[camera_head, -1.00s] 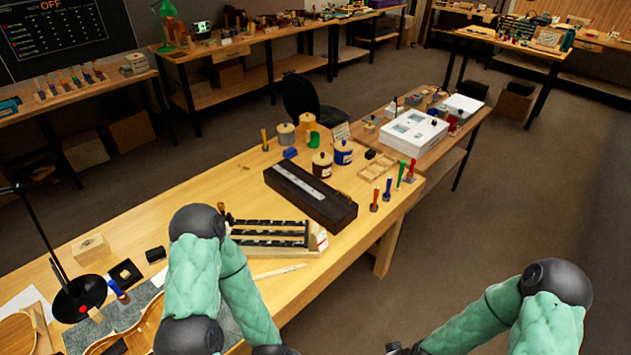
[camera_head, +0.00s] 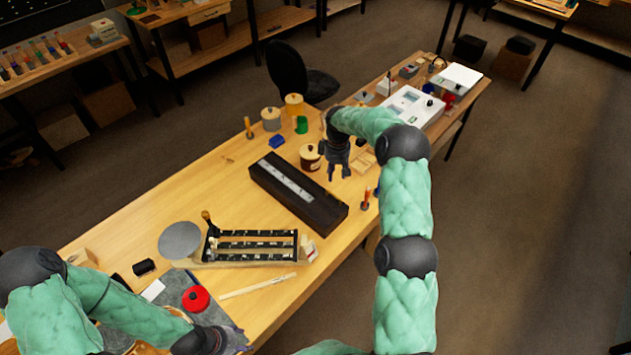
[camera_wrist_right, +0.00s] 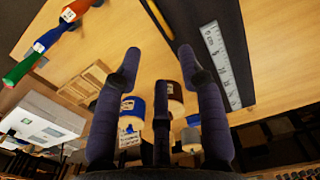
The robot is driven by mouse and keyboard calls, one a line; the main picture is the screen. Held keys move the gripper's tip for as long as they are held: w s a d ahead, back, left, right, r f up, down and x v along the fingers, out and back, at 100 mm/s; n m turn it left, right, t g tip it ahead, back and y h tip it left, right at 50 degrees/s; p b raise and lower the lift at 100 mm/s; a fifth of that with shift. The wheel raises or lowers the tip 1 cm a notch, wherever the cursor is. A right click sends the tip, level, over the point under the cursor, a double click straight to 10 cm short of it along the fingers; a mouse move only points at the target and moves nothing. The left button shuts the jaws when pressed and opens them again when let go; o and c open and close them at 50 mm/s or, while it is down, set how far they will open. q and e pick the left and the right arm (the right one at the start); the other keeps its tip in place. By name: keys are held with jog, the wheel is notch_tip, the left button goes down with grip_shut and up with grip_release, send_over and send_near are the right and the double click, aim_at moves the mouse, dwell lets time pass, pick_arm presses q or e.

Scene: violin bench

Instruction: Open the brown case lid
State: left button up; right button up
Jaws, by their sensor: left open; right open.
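The brown case (camera_head: 298,195) is a long, very dark box lying on the wooden bench. Its lid is down, and a pale ruler-like strip lies along its top. In the right wrist view the case (camera_wrist_right: 233,40) is at upper right. My right gripper (camera_head: 337,168) is open and empty, above the bench beside the case's far side, by the brown jar (camera_head: 311,157). My left gripper (camera_head: 212,342) is low at the bench's near edge, partly cut off.
A rack with dark bars (camera_head: 250,247) stands left of the case. A grey disc (camera_head: 180,240) and a red round object (camera_head: 196,298) are further left. Several jars stand behind the case. A small wooden tray (camera_wrist_right: 85,82) is beside my right gripper.

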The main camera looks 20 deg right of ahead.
notch_tip(320, 180, down, 11)
jog(key=shift+s+r, duration=0.1)
jog(key=shift+r, duration=0.05)
dwell(0.4)
grip_shut()
